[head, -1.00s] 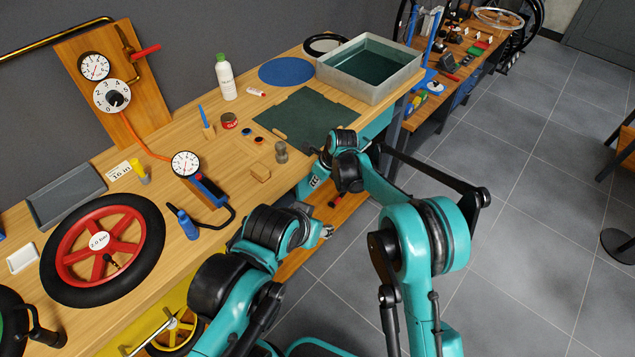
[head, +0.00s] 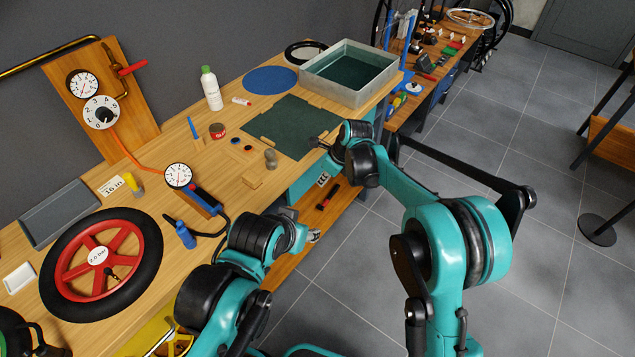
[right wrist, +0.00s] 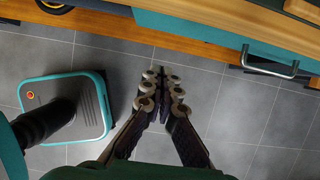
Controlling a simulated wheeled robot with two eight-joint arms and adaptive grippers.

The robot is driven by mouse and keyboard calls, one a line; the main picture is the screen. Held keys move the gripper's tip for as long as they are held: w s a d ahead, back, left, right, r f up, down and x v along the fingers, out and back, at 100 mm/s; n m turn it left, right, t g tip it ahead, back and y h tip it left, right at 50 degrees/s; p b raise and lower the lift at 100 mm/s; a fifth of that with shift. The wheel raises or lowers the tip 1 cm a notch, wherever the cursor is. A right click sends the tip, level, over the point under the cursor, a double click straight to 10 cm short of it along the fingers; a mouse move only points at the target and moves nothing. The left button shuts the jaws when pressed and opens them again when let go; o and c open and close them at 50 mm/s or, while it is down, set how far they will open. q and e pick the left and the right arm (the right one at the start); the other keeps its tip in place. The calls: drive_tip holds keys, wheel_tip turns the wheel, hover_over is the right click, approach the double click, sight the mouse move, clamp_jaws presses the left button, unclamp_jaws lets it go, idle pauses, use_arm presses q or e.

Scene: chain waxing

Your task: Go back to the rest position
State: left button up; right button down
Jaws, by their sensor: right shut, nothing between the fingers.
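My right gripper (head: 324,146) shows as a small dark shape beyond its wrist, at the front edge of the workbench (head: 222,232) near the green mat. In the right wrist view its fingers (right wrist: 160,82) are closed together with nothing between them, over the grey floor and apart from the bench. My left arm is bent low in front of the bench. Only a small piece of my left gripper (head: 313,236) shows past its wrist, beside the bench's front, and its jaws cannot be made out.
The bench holds a red-rimmed wheel (head: 133,262), a metal tank (head: 348,72), a green mat (head: 290,127), a blue disc (head: 270,79) and a white bottle (head: 211,91). A second bench (head: 432,82) stands behind at the right. Open tiled floor (head: 480,130) lies to the right.

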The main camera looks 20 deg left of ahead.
drive_tip(key=shift+d+r, duration=0.2)
drive_tip(key=shift+r, duration=0.15)
drive_tip(key=shift+r, duration=0.1)
drive_tip(key=s+d+r+n+t+h, duration=0.1)
drive_tip(key=s+d+r+n, duration=0.25)
drive_tip(key=d, duration=0.35)
drive_tip(key=s+d+r+n+t, duration=0.1)
drive_tip(key=s+d+r+n, duration=0.15)
drive_tip(key=d+r, duration=0.4)
drive_tip(key=s+d+r+n+t+h, duration=0.1)
drive_tip(key=s+d+r+n, duration=0.2)
drive_tip(key=d, duration=0.6)
drive_tip(key=s+d+f+n+t+h, duration=0.2)
drive_tip(key=s+d+n, duration=1)
drive_tip(key=s+d, duration=0.3)
drive_tip(key=shift+s+d+f+n+t, duration=0.15)
drive_tip(key=shift+s+d+n+t, duration=0.05)
drive_tip(key=shift+s+n+t, duration=0.1)
